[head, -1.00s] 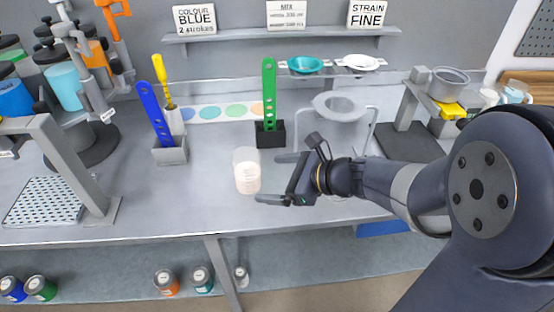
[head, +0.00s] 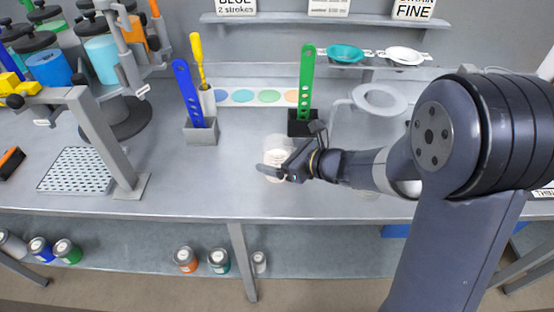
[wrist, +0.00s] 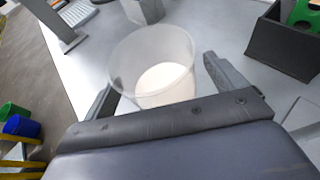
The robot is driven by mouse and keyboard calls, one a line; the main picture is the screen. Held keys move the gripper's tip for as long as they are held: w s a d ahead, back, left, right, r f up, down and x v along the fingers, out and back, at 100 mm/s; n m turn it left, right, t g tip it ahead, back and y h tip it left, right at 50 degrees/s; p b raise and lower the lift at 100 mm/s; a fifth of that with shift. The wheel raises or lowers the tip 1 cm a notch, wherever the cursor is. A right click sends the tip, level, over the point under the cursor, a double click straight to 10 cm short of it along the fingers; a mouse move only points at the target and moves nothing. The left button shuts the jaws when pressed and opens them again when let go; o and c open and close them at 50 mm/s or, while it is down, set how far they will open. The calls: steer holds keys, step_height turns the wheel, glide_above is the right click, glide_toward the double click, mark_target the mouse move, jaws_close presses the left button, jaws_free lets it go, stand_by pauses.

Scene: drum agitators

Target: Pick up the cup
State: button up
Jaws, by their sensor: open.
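The cup (head: 276,148) is a clear, frosted vessel with pale cream contents in its lower part. It stands upright on the grey bench, and my gripper hides part of it in the head view. In the wrist view the cup (wrist: 155,62) sits between the two open fingers of my gripper (wrist: 160,85), one on each side. The left finger lies close to the cup's wall; whether it touches is unclear. My gripper (head: 277,163) also shows at the cup in the head view.
A green perforated stick (head: 307,85) stands in a black holder (head: 302,125) right of the cup. A blue stick (head: 188,92) stands in a grey holder (head: 201,132) to the left. A round ring stand (head: 380,98) is at right. Bench space left of the cup is clear.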

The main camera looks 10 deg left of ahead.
steer(key=shift+w+a+f, duration=0.15)
steer(key=shift+a+f, duration=0.05)
steer(key=shift+a, duration=0.25)
steer(key=c, duration=1.2)
